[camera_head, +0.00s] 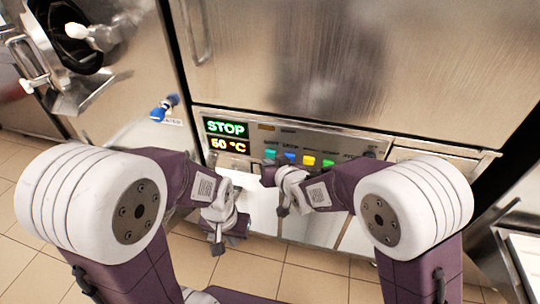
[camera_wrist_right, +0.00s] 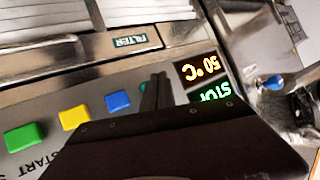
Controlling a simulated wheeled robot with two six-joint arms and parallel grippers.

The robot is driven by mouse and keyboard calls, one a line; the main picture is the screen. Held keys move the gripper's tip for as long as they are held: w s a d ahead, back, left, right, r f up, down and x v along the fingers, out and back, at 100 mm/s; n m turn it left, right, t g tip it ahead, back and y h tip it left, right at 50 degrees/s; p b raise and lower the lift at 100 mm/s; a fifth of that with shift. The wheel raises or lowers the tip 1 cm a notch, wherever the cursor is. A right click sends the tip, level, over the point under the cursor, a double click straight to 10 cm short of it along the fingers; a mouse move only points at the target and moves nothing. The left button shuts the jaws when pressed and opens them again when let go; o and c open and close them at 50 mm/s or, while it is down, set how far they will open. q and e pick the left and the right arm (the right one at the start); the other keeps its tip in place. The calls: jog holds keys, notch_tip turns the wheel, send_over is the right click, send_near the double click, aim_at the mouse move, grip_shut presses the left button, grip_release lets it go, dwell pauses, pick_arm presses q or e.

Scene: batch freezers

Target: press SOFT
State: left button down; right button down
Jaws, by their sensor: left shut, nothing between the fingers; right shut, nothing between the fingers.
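The control panel (camera_head: 330,147) carries a row of teal (camera_head: 270,153), blue (camera_head: 290,158), yellow (camera_head: 308,160) and green (camera_head: 328,163) buttons. I cannot read which label says SOFT. My right gripper (camera_head: 267,174) is shut and empty, just below the teal and blue buttons. In the right wrist view its fingertips (camera_wrist_right: 155,92) lie beside the blue button (camera_wrist_right: 118,102) and partly hide the teal one (camera_wrist_right: 144,87). Contact cannot be told. The yellow (camera_wrist_right: 74,117) and green (camera_wrist_right: 25,137) buttons are clear there; START is by the green one. My left gripper (camera_head: 218,240) is shut and empty, low in front of the machine.
A display (camera_head: 227,137) left of the buttons reads STOP and 50 °C. A blue-handled tap (camera_head: 165,107) is further left, near an open round hatch (camera_head: 75,35). A FILTER label (camera_wrist_right: 131,42) shows in the right wrist view. Tiled floor (camera_head: 265,275) is below.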

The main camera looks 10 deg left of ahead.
jog(key=shift+w, duration=0.15)
dwell(0.5)
jog(key=shift+w, duration=0.3)
jog(key=shift+w, duration=0.5)
dwell(0.6)
dwell(0.4)
jog(key=shift+s, duration=0.9)
jog(key=s, duration=0.5)
jog(key=shift+a+b, duration=0.1)
jog(key=shift+b, duration=0.25)
